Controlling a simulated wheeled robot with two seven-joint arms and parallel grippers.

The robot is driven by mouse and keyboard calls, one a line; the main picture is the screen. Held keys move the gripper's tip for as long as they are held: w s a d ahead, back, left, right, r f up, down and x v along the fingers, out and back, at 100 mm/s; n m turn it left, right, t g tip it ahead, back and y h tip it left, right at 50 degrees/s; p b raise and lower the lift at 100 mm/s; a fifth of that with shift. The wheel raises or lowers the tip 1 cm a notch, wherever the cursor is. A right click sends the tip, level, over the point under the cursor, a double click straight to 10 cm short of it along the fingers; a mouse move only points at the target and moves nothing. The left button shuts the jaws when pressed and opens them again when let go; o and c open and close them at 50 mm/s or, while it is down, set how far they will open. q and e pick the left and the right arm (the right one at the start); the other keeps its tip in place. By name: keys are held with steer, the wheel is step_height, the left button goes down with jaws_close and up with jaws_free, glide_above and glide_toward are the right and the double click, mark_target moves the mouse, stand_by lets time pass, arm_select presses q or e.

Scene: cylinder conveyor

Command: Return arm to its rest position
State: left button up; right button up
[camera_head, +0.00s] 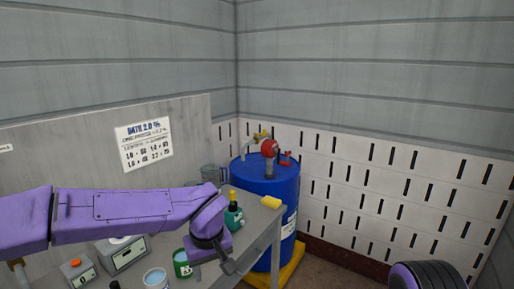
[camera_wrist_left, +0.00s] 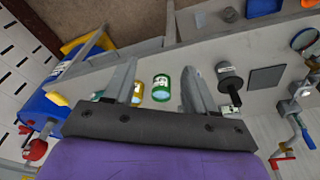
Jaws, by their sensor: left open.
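My left arm (camera_head: 125,212) is purple and stretches in from the left over the grey workbench in the head view. My left gripper (camera_head: 226,264) points down over the bench near its front right end, partly hidden by its own wrist. In the left wrist view the gripper (camera_wrist_left: 159,68) has its two grey fingers spread wide apart, with nothing held between them. A green can (camera_wrist_left: 161,88) shows beyond and between the fingers, with a yellow can (camera_wrist_left: 137,93) beside it. My right gripper is not in view.
A green bottle (camera_head: 233,218) and a yellow block (camera_head: 271,202) are close to the gripper. A blue drum (camera_head: 272,186) with a red pump stands behind the bench end. A button box (camera_head: 77,271) and a white-blue tin (camera_head: 156,279) are below the arm. Space above is clear.

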arm_select(q)
steer(key=w+a+f+n+t+y, duration=0.3)
steer(key=a+f+n, duration=0.2)
steer(key=f+n, duration=0.15)
steer(key=s+a+f+t+y+b, duration=0.1)
steer(key=s+a+f+b, duration=0.1)
steer(key=f, duration=0.7)
steer(key=s+a+f+t+b, duration=0.1)
steer(key=s+a+f+b, duration=0.15)
steer(key=f, duration=0.55)
steer(key=s+a+f+m+g+b, duration=0.1)
steer(key=s+a+f, duration=0.4)
steer(key=s+f, duration=0.6)
steer(key=s+a+f+m+g+h+b, duration=0.1)
steer(key=s+a+f+m+b, duration=0.3)
steer(key=s+f, duration=0.6)
steer(key=s+a+g+b, duration=0.1)
steer(key=s+b, duration=0.1)
steer(key=s, duration=0.4)
steer(key=shift+s+f+g, duration=0.3)
steer(key=shift+s+f, duration=0.05)
steer(key=shift+s, duration=0.05)
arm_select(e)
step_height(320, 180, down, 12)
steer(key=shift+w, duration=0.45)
